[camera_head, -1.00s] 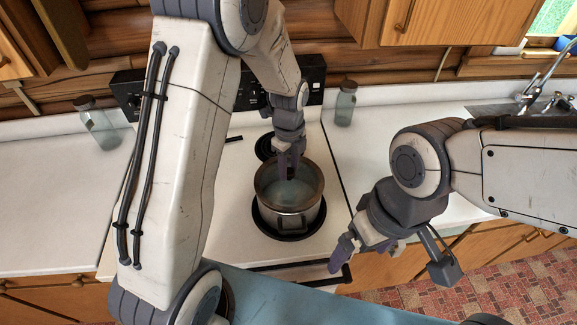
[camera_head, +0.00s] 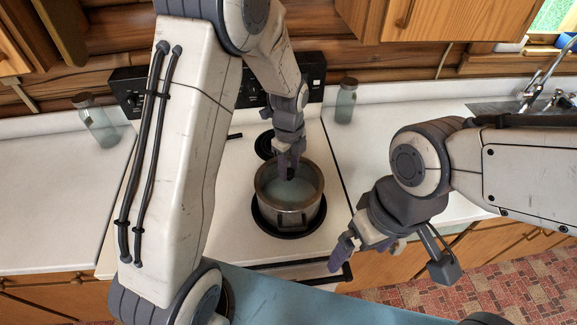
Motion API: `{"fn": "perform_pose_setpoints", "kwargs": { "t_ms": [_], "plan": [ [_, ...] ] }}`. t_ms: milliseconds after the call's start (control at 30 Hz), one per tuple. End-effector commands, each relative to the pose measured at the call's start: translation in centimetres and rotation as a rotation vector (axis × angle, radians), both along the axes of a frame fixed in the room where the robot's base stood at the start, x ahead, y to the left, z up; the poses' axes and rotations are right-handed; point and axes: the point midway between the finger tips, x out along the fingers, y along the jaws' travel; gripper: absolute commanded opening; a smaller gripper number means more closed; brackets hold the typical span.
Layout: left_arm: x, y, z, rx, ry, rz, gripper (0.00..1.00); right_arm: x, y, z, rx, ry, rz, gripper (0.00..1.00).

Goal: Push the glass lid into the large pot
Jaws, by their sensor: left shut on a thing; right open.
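The large pot (camera_head: 294,216) is a metal pot standing on a front burner of the white stove. The glass lid (camera_head: 302,188) shows as a pale, see-through disc within the pot's rim; whether it lies flat or tilted is hard to tell. My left gripper (camera_head: 289,170) points down at the pot's far side, its fingers shut on the lid's dark knob (camera_head: 290,174). The fingers partly hide the knob and the far rim. My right gripper (camera_head: 358,258) is open and empty, in front of the stove to the right of the pot.
An empty rear burner (camera_head: 265,146) lies behind the pot. A glass jar (camera_head: 346,101) stands on the right counter and another jar (camera_head: 96,122) on the left counter. The sink faucet (camera_head: 545,78) is at the far right. The stove's oven handle (camera_head: 300,264) runs along its front.

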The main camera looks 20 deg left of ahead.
Motion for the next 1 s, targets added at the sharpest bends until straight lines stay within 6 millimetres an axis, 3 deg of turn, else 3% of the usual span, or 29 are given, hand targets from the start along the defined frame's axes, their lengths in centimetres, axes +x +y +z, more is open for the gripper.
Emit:
{"fn": "perform_pose_setpoints", "kwargs": {
  "t_ms": [200, 233, 300, 667, 767, 1000],
  "plan": [
    [0.0, 0.0, -0.6, 0.0, 0.0, 0.0, 0.0, 0.0, 0.0, -0.5, 0.0, 0.0, 0.0, 1.0],
    [0.0, 0.0, -0.5, 0.0, 0.0, 0.0, 0.53, 0.0, 0.0, -0.4, 0.0, 0.0, 0.0, 1.0],
    [0.0, 0.0, -0.5, 0.0, 0.0, 0.0, 0.76, 0.0, 0.0, -0.3, 0.0, 0.0, 0.0, 1.0],
    [0.0, 0.0, -0.2, 0.0, -0.002, 0.0, 0.76, 0.0, 0.0, -0.5, 0.0, 0.0, -0.002, 1.0],
    [0.1, 0.0, 0.8, 0.0, -0.005, 0.0, 0.76, 0.0, 0.0, -0.9, 0.0, 0.0, -0.002, 1.0],
    [0.1, 0.0, 5.4, -0.001, -0.007, 0.0, 0.76, 0.0, 0.0, -2.2, 0.0, 0.0, -0.004, 1.0]
  ]
}}
